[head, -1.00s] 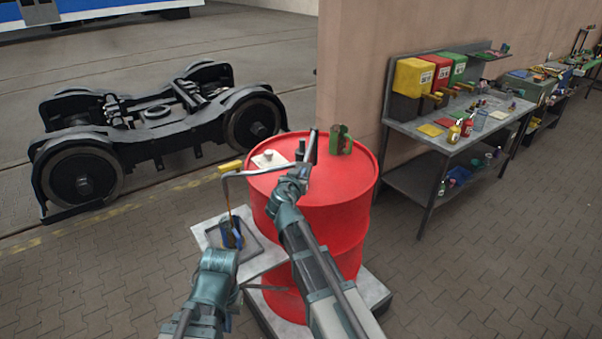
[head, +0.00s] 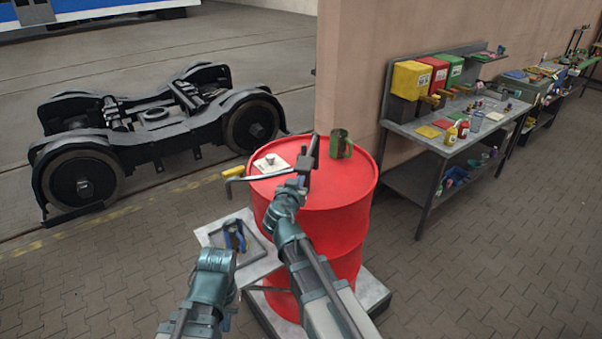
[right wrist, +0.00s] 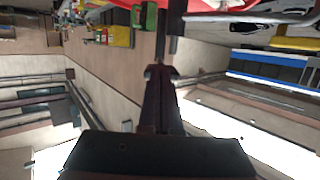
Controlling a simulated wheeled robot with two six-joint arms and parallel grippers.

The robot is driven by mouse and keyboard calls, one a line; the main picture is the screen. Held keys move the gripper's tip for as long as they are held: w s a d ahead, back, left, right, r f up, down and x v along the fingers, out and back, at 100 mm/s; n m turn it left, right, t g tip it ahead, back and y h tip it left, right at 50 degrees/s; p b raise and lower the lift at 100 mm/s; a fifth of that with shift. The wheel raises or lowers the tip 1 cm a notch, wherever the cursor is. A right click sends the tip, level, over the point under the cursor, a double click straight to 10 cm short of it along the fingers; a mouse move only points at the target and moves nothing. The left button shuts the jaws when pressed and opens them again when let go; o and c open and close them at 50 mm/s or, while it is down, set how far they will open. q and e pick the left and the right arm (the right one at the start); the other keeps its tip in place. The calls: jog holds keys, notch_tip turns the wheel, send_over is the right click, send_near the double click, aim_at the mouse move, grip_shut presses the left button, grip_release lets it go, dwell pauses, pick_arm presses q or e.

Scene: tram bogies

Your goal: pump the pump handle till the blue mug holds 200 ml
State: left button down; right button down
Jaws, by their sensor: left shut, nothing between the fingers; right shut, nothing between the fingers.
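The right wrist view shows the shut fingers (right wrist: 160,73) below a dark bar. The blue mug (head: 236,238) stands on the tray below the spout, partly hidden. I cannot read its level. My left gripper (head: 221,254) is shut and empty just in front of the mug.
A green can (head: 341,143) and a white card (head: 270,162) are on the drum top. A yellow grip (head: 233,171) shows by the spout's end. A workbench (head: 405,135) with dispensers stands right, a bogie (head: 150,120) at left. Floor at right is clear.

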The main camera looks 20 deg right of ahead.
jog(key=s, duration=0.1)
jog(key=s+a, duration=0.1)
jog(key=s, duration=0.1)
jog(key=s+a, duration=0.1)
jog(key=shift+s+a+f, duration=0.1)
jog(key=shift+s+a, duration=0.05)
dwell(0.4)
jog(key=s+a+f+n+g+y+b, duration=0.1)
jog(key=s+f+g+b, duration=0.25)
jog(key=f, duration=0.45)
jog(key=s+a+f+n+g+b, duration=0.1)
jog(key=s+f+g+b, duration=0.3)
jog(key=f, duration=0.5)
jog(key=s+a+f+n+g+y+b, duration=0.2)
jog(key=s+a+f, duration=0.3)
jog(key=s, duration=0.3)
jog(key=s+a+f+n+g+y+b, duration=0.3)
jog(key=s+a+f+n+g, duration=0.1)
jog(key=s+f, duration=0.3)
jog(key=shift+s+a+n, duration=0.7)
jog(key=shift+s+a, duration=0.05)
jog(key=shift+s, duration=0.3)
dwell(2.8)
